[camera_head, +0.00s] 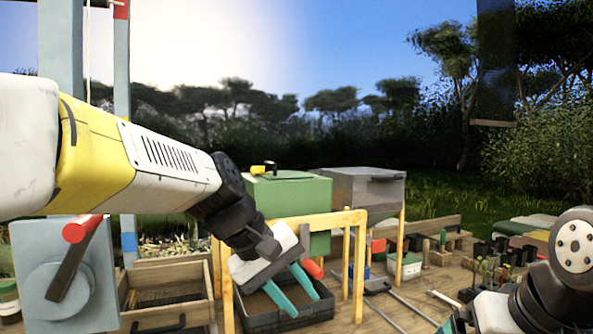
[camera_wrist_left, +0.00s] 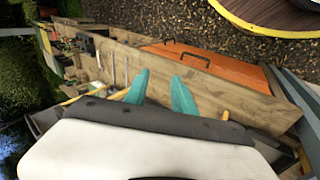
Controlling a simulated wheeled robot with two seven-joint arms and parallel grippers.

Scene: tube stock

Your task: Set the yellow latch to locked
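A small yellow latch handle (camera_head: 259,169) with a black post beside it sits on top of the green box (camera_head: 290,195), in the middle of the head view. Its exact setting is too small to tell. My left gripper (camera_head: 306,305) points down and to the right, below the latch and in front of the green box. Its teal fingers are apart with nothing between them, and the left wrist view shows the same gap (camera_wrist_left: 160,76). The latch is not recognisable in the wrist view. My right gripper (camera_head: 452,324) is at the lower right edge, its fingers mostly cut off.
A yellow frame (camera_head: 300,222) stands around the left gripper, close to its wrist. A dark crate (camera_head: 262,318) lies beneath the fingers. A grey box (camera_head: 365,190) stands right of the green one. A red-handled crank (camera_head: 82,228) is at left. An orange panel (camera_wrist_left: 215,65) shows in the wrist view.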

